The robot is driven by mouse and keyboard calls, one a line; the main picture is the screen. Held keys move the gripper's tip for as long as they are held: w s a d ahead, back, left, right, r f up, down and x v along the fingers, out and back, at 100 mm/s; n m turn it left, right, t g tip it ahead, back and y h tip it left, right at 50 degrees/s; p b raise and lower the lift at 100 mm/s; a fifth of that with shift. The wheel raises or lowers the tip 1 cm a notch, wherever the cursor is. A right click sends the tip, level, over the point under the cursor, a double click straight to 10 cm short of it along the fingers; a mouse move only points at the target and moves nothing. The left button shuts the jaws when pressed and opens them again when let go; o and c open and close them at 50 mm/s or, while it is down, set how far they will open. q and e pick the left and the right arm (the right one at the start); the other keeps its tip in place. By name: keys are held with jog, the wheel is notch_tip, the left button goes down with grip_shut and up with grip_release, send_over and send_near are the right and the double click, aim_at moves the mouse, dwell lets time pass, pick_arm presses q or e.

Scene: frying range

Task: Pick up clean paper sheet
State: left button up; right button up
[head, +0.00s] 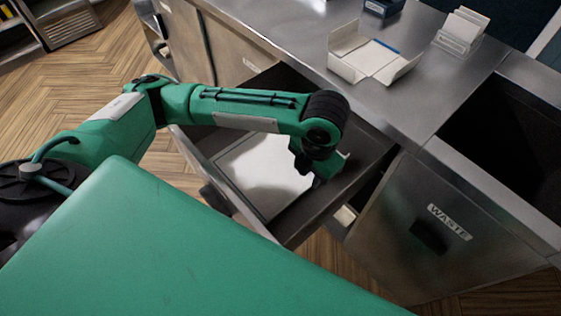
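A white paper sheet (262,172) lies flat in an open metal drawer (298,226) below the counter. My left arm reaches in from the left over the drawer. My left gripper (318,178) points down into the drawer at the right side of the sheet. Its fingertips are dark and small, partly hidden by the wrist, so I cannot tell whether they are open or touch the paper. The sheet's upper part is hidden behind my arm. My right gripper does not show.
A steel counter (405,105) stands behind the drawer, with an open white box (372,58) and a card holder (460,35) on it. A cabinet front labelled WASTE (450,222) and a dark opening (510,130) are at the right. Wood floor lies at the left.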

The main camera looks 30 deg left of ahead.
aim_at(308, 188)
pick_arm(q)
jog(key=f, duration=0.6)
jog(key=shift+w+f, duration=0.25)
jog(key=shift+f, duration=0.05)
grip_shut()
